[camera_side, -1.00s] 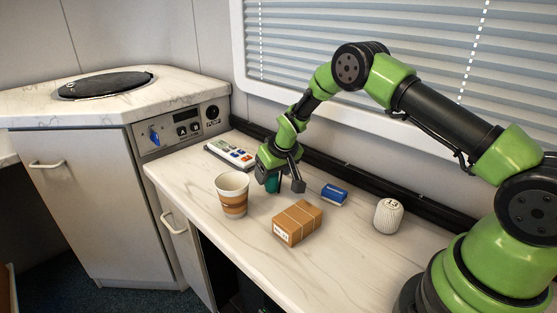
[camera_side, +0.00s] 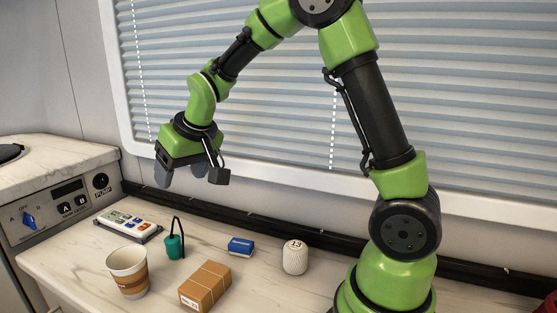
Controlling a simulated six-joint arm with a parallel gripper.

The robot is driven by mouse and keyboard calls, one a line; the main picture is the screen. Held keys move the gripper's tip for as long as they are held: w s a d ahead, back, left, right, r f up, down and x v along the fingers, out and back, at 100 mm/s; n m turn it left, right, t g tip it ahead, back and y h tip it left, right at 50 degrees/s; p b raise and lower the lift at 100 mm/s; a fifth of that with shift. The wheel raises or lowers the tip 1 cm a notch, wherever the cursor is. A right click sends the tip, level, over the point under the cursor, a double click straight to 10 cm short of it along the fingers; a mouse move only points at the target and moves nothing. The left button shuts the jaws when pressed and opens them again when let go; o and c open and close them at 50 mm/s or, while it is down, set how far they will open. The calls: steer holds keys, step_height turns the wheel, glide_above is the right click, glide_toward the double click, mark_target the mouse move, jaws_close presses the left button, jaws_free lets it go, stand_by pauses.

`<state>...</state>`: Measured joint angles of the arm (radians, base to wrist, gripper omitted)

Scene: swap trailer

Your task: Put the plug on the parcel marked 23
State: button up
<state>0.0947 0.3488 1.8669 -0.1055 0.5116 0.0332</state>
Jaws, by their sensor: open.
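The plug appears to be the small teal piece (camera_side: 174,246) with a black cord loop rising from its top. It stands upright on the marble-look counter (camera_side: 95,270). The parcel (camera_side: 206,284) is a brown box with pale bands and a white label on its front end. The label's print is too small to read for certain. It lies in front of and to the right of the teal plug, apart from it. My gripper (camera_side: 191,176) is open and empty, raised well above the counter and the plug.
A striped paper cup (camera_side: 128,277) stands left of the parcel. A remote-like device (camera_side: 128,223) lies behind the cup. A blue block (camera_side: 241,246) and a white textured cylinder marked 13 (camera_side: 295,258) stand to the right. A black rail (camera_side: 250,226) runs along the back.

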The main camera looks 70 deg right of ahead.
steer(key=s+a+r+t+y, duration=0.1)
steer(key=s+a+r, duration=0.2)
steer(key=s+r, duration=0.4)
steer(key=s, duration=0.4)
steer(key=shift+a+r+m, duration=0.15)
steer(key=shift+r+m, duration=0.1)
steer(key=shift+m, duration=0.05)
steer(key=shift+o, duration=0.3)
steer(key=s+a+y, duration=0.1)
steer(key=s+a, duration=0.1)
steer(key=s, duration=0.9)
steer(key=shift+a+t, duration=0.3)
steer(key=shift+a, duration=0.1)
